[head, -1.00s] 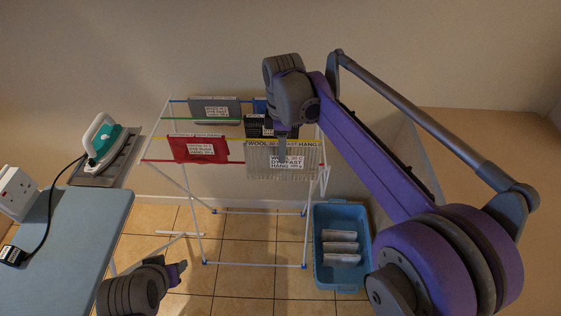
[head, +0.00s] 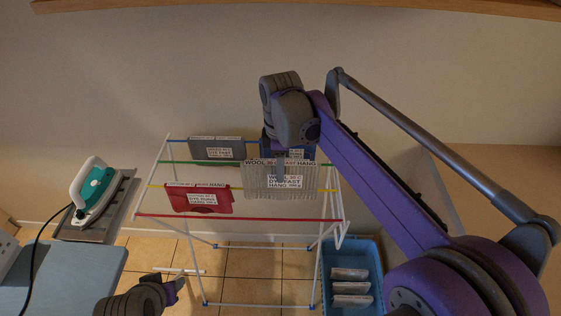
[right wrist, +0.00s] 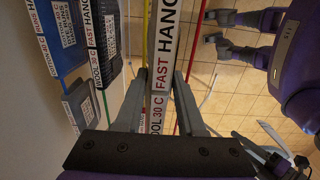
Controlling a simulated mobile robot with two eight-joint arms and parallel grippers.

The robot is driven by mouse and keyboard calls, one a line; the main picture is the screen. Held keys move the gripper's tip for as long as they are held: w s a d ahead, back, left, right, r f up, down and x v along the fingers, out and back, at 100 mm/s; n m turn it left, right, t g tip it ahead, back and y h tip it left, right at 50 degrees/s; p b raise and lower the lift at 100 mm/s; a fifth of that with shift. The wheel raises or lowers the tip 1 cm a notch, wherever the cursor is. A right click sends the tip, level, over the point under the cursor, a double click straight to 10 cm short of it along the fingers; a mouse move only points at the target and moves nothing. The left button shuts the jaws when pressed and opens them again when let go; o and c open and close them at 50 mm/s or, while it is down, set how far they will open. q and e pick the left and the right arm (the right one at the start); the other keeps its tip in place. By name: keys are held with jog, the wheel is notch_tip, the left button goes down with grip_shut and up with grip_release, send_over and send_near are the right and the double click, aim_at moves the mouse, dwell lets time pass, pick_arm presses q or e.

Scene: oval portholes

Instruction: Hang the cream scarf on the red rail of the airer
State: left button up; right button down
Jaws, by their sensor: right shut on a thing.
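The cream scarf (head: 262,182) is a ribbed pale piece with a white label and a lettered top band. My right gripper (head: 281,165) is shut on that band; in the right wrist view the band (right wrist: 160,85) lies between the two fingers. The scarf hangs upright over the airer, and I cannot tell whether it touches a rail. The red rail (head: 215,218) is the front rail of the airer (head: 190,265) and is bare. In the right wrist view the red rail (right wrist: 198,55) runs right of the band. My left gripper (head: 178,287) is low at the left, its jaws unclear.
A red piece (head: 205,198) hangs on the yellow rail. A grey piece (head: 216,149) and a blue piece (head: 302,152) hang at the back. A black piece (right wrist: 102,45) hangs left of the band. A blue crate (head: 376,262) stands right; an iron (head: 93,187) stands left.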

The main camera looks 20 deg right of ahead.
jog(key=shift+s+a, duration=0.95)
jog(key=shift+s, duration=2.25)
jog(key=b, duration=0.3)
send_over(280, 219)
jog(key=shift+f, duration=2.05)
pick_arm(q)
jog(key=s+f+b, duration=0.3)
jog(key=f+b, duration=0.1)
jog(key=f, duration=0.6)
jog(key=shift+g+b, duration=0.3)
pick_arm(e)
jog(key=shift+f, duration=4.5)
jog(key=shift+w, duration=0.1)
jog(key=shift+c, duration=2.2)
grip_release()
jog(key=shift+r, duration=0.1)
